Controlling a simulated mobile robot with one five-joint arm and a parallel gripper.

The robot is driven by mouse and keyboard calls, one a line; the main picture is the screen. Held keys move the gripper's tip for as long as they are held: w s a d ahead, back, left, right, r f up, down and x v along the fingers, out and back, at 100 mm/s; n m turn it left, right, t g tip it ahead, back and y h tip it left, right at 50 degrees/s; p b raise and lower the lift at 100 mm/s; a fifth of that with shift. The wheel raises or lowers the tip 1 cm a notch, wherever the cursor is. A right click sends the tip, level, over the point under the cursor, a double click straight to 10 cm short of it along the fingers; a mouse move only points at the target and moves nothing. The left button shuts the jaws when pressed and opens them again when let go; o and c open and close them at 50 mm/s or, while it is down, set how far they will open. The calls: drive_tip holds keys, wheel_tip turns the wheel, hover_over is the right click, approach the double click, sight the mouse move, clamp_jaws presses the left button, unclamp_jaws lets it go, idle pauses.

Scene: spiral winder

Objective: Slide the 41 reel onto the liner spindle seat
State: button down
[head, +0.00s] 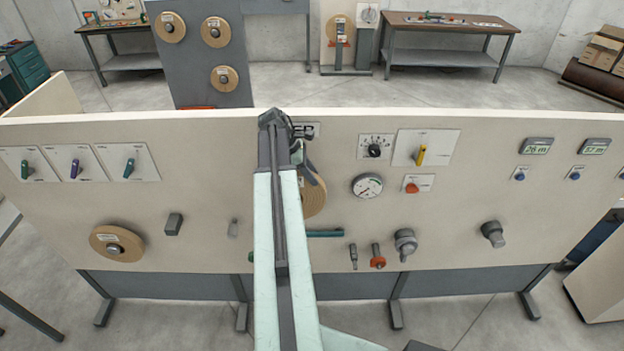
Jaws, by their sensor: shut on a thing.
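My gripper (304,163), at the end of my raised arm, is shut on a tan reel (316,199) just right of the arm. The reel stands on edge in front of the beige machine panel. My arm hides its left part, and no number can be read on it. Two grey spindle seats stick out bare from the panel on the right: one near the lower middle (405,241) and one farther right (492,233). I cannot tell which is the liner seat. The held reel is apart from both, to their left.
Another tan reel (117,243) sits on the panel at lower left. Knobs, a gauge (367,186), an orange-collared peg (377,257) and a green bar (325,233) stick out near the held reel. Several reels hang on a grey rack (205,75) behind the panel.

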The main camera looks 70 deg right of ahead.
drive_tip(key=d, duration=0.2)
drive_tip(key=w+d, duration=0.1)
drive_tip(key=shift+f, duration=0.25)
drive_tip(key=c, duration=0.9)
unclamp_jaws()
drive_tip(key=shift+a, duration=0.1)
drive_tip(key=w+a+r+p, duration=0.1)
drive_tip(key=w+a, duration=0.1)
drive_tip(key=w, duration=0.4)
drive_tip(key=w+a+r+p, duration=0.1)
drive_tip(key=w+a, duration=0.2)
drive_tip(key=w, duration=0.3)
drive_tip(key=shift+w+r, duration=0.3)
